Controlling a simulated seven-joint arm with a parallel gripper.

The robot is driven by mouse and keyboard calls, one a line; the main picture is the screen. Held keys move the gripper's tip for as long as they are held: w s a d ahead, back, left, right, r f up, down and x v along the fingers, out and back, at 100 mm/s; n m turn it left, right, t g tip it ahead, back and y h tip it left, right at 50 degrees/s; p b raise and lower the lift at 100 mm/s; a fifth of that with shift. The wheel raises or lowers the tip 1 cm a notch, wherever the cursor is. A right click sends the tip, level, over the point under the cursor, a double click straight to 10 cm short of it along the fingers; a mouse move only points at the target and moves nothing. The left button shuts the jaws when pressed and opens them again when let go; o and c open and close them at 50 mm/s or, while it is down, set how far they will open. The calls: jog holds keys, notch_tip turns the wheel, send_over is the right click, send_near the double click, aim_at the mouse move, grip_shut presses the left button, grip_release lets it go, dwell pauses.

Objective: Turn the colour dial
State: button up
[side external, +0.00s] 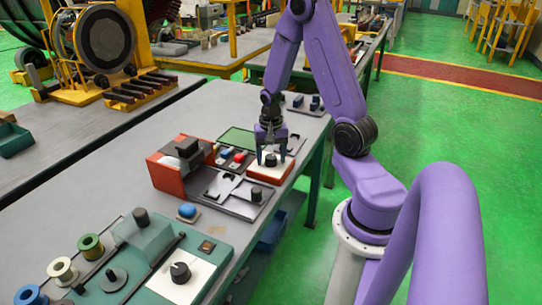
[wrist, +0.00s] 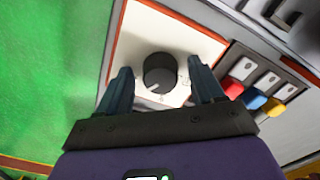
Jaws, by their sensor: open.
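A round black dial knob (wrist: 160,72) sits on a white plate (wrist: 191,44) with a red-orange edge. In the wrist view my gripper (wrist: 160,82) is open, with one finger on each side of the knob and a visible gap to each. I cannot tell whether the fingertips are down at the knob's height. In the side view my gripper (side external: 272,157) points down over the same knob (side external: 270,160) on its red-edged white plate (side external: 261,173). The colour marks around the dial are too small to read.
Red, blue and yellow switches (wrist: 254,100) lie just right of my gripper in the wrist view. A red box (side external: 168,178) stands left of the dial in the side view. Another black knob (side external: 180,272) sits on a green panel in front. The bench edge is close to the dial.

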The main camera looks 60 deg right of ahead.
jog(key=c, duration=1.1)
jog(key=shift+o, duration=0.2)
jog(key=n, duration=0.5)
jog(key=shift+n, duration=0.3)
jog(key=n, duration=0.6)
jog(key=shift+d, duration=0.1)
jog(key=o, duration=1.1)
jog(key=shift+c, duration=0.2)
